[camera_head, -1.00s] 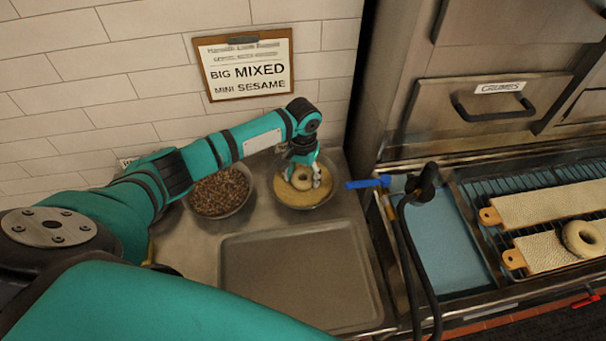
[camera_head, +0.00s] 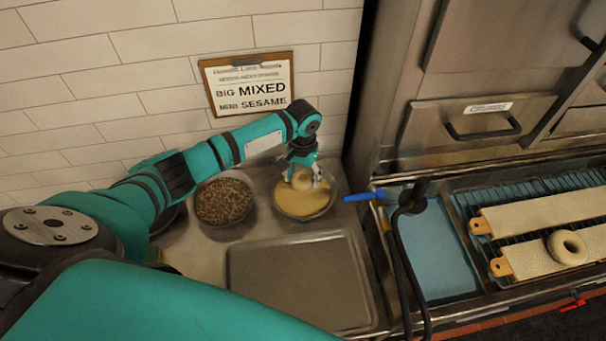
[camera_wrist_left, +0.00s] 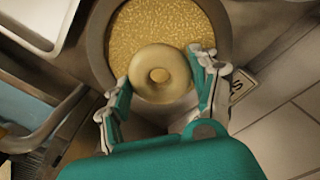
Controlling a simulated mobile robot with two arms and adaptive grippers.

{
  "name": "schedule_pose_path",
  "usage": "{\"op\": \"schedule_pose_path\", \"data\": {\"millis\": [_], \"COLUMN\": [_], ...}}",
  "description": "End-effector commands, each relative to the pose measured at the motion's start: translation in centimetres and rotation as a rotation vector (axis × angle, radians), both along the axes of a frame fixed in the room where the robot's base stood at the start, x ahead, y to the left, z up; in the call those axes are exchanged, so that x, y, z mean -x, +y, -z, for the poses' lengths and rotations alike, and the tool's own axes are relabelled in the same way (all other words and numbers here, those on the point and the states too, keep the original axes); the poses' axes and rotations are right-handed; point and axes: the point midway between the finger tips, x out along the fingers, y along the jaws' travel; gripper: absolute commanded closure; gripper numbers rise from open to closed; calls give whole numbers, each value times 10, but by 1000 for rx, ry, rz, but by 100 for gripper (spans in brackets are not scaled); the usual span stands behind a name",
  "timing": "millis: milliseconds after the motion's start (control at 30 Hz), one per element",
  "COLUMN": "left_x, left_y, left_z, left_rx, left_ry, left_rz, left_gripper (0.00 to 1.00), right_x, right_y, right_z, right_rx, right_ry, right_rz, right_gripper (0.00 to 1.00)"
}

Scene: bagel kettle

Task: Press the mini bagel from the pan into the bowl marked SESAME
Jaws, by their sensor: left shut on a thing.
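The mini bagel (camera_wrist_left: 159,73) is pale and plain with a small hole. My left gripper (camera_wrist_left: 160,84) is shut on the bagel, a finger at each side of it. In the head view the left gripper (camera_head: 302,181) holds the bagel (camera_head: 302,178) at the bowl of pale seeds (camera_head: 312,213). In the wrist view the seed bowl (camera_wrist_left: 215,20) lies behind the bagel. I cannot tell whether the bagel touches the seeds. The clipboard (camera_head: 248,85) reads "MINI SESAME". The empty pan (camera_head: 300,280) lies in front of the bowls. My right gripper is not in view.
A bowl of dark mixed topping (camera_head: 224,202) stands left of the seed bowl. At the right, another bagel (camera_head: 567,247) lies on a board (camera_head: 530,258) over a rack. A blue-handled tool (camera_head: 362,196) and a black hose (camera_head: 402,250) are close to the seed bowl's right.

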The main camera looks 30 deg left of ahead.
Motion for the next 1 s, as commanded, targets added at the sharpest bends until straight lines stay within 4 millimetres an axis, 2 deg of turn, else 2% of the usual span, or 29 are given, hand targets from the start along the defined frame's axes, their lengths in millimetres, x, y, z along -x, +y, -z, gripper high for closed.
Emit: {"op": "schedule_pose_path", "data": {"millis": [33, 300, 600, 1000], "left_x": [0, 0, 0, 0], "left_y": [0, 0, 0, 0], "left_z": [-7, -29, -48, -49], "left_rx": [0, 1, 1, 1], "left_ry": [0, -1, 0, 0], "left_rz": [0, 0, -1, -1], "left_gripper": [68, 68, 68, 68], "right_x": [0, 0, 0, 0], "right_y": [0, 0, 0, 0], "right_z": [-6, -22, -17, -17], "right_rx": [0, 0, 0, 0], "right_ry": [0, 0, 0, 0], "right_rz": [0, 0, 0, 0], "right_gripper": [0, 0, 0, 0]}}
